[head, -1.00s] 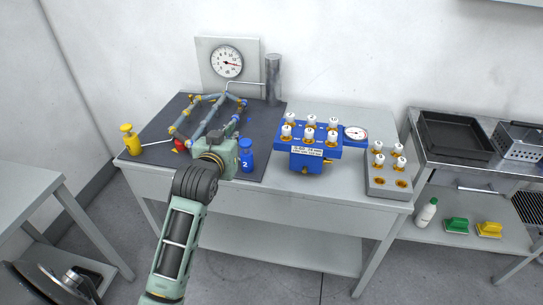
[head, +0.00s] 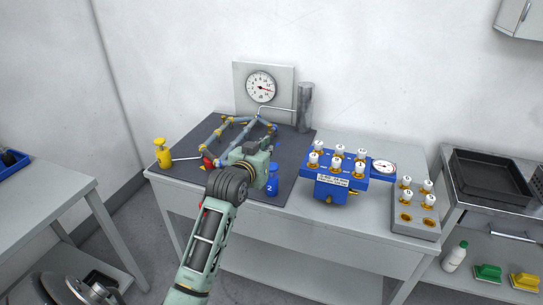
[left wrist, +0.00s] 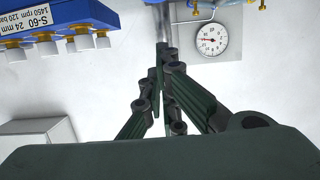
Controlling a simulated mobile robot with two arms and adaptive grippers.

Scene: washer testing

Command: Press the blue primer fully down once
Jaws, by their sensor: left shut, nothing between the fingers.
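The blue primer (head: 272,184), marked 2, stands upright at the front right of the dark mat in the head view. Its left side is close to my left gripper (head: 261,149), which is at the end of the green arm coming up from below. The fingers are mostly hidden behind the wrist there, and I cannot tell whether they touch the primer. In the left wrist view the fingers (left wrist: 165,62) are closed together with nothing between them. The primer does not clearly show in that view. My right gripper is not in view.
A yellow primer (head: 163,153) stands at the mat's left. Pipework (head: 236,130) lies behind my gripper, below a wall gauge (head: 261,88). The blue valve block (head: 331,187) stands to the right, with a grey holder (head: 414,221) beyond. The table front between them is clear.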

